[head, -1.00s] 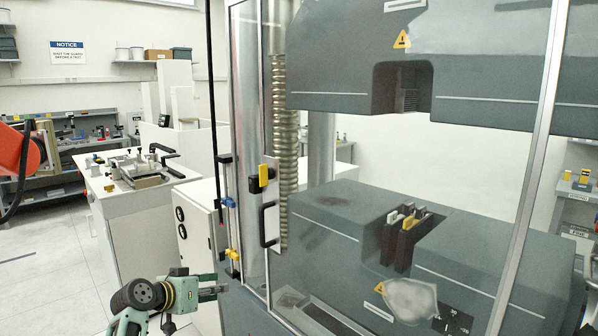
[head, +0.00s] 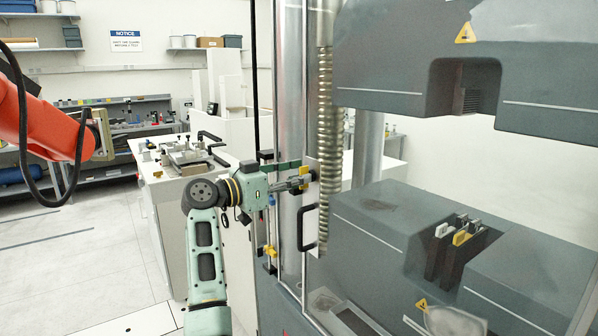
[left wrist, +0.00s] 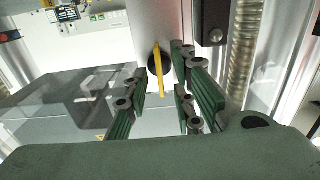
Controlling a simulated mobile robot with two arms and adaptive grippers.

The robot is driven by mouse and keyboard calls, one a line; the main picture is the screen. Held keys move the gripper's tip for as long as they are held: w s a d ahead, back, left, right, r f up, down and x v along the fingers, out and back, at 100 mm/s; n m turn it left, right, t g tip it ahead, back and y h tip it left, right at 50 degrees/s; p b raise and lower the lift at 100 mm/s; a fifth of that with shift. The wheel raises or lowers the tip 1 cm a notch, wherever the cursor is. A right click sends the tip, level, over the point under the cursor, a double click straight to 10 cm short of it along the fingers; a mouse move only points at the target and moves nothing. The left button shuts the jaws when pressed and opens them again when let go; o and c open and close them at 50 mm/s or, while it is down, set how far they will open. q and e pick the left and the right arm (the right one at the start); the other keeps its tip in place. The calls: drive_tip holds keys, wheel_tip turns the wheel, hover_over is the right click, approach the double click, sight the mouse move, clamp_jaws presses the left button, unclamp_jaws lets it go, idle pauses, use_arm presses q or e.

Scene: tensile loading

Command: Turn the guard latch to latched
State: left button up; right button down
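The guard latch (head: 304,172) is a small yellow handle on a black mount, on the guard door's metal frame above a black pull handle (head: 307,228). The gripper partly covers it in the head view. In the left wrist view the yellow latch handle (left wrist: 158,72) stands upright, edge-on, in the gap between the fingers. My left gripper (head: 298,183) is at the latch, and its open green fingers (left wrist: 163,85) lie on either side of the handle with visible gaps. Contact is not visible. My right gripper is not in view.
The clear guard (head: 365,265) fronts the grey testing machine (head: 390,215). A yellow-and-black fitting (head: 270,251) sits lower on the frame. A white bench (head: 160,215) with fixtures stands behind my arm. An orange arm (head: 45,125) is at upper left. Floor at left is clear.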

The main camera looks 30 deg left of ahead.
use_arm(q)
drive_tip(key=shift+w+d, duration=0.1)
drive_tip(key=shift+w, duration=0.2)
clamp_jaws()
